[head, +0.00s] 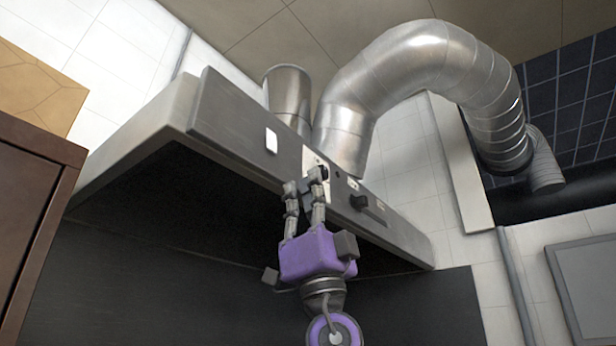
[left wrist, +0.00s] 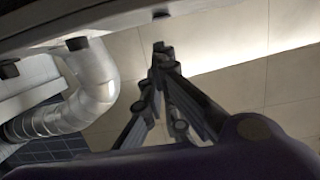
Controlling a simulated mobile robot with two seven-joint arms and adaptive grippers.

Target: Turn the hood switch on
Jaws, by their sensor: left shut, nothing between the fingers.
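The range hood (head: 235,130) hangs on the wall with its grey front panel facing me. A light switch plate (head: 311,158) with a dark part on it sits on the panel, partly hidden behind my fingertips. My left gripper (head: 304,186) is shut and empty, pointing up in front of the panel just below the plate. Whether it touches cannot be told. In the left wrist view, the fingertips (left wrist: 160,48) are together, and a dark knob (left wrist: 77,43) shows on the hood's edge.
A silver duct (head: 430,65) curves from the hood top to the right. A short round pipe (head: 288,95) stands beside it. A brown cabinet (head: 30,205) with a cardboard box (head: 38,88) on it is close at left. Space below the hood is open.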

